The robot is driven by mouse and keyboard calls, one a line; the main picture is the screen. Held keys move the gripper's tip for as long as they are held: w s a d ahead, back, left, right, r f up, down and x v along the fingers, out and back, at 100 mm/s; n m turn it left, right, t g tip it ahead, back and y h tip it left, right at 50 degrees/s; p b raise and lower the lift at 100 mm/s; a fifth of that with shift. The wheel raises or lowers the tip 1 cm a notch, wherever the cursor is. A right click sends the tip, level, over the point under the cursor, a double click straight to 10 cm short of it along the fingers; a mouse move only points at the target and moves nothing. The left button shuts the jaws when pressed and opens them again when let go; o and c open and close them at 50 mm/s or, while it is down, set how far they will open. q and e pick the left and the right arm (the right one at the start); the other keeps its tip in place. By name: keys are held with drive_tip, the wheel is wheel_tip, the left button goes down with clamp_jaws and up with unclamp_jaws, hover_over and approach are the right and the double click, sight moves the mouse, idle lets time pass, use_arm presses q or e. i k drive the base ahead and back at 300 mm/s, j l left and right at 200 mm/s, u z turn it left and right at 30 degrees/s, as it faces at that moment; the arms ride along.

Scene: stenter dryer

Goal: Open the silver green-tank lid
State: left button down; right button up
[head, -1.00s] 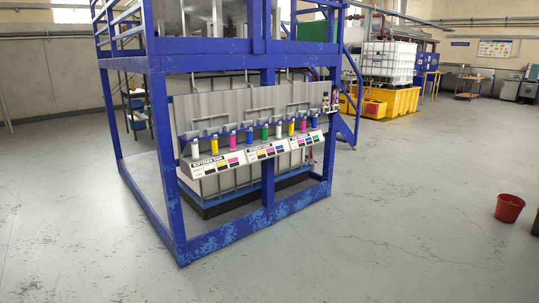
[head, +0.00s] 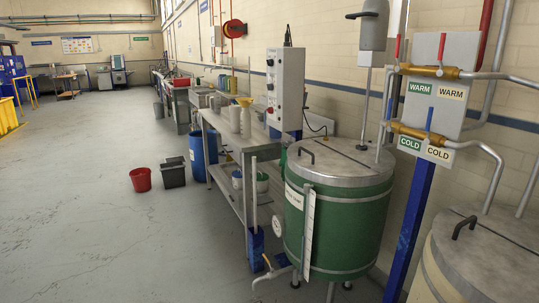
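The green tank (head: 345,232) stands at the right of the middle in the head view, against the wall side. Its round silver lid (head: 342,162) lies flat on top and looks closed. A dark handle (head: 306,153) rises from the lid's left part, and a seam line crosses the lid. A white gauge strip (head: 308,232) runs down the tank's front. Neither of my grippers shows in the head view.
A steel table (head: 236,142) with a control box (head: 284,88) stands left of the tank. A cream tank (head: 480,258) and a blue post (head: 411,225) with warm and cold valves (head: 428,72) stand at right. Red bucket (head: 141,179) on the floor; open floor at left.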

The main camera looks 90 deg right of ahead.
sight(318, 153)
drive_tip(key=z, duration=3.15)
drive_tip(key=i+j+u, duration=0.8)
drive_tip(key=i+z, duration=0.15)
drive_tip(key=i, duration=0.3)
drive_tip(key=i+j+z, duration=0.15)
drive_tip(key=i, duration=0.3)
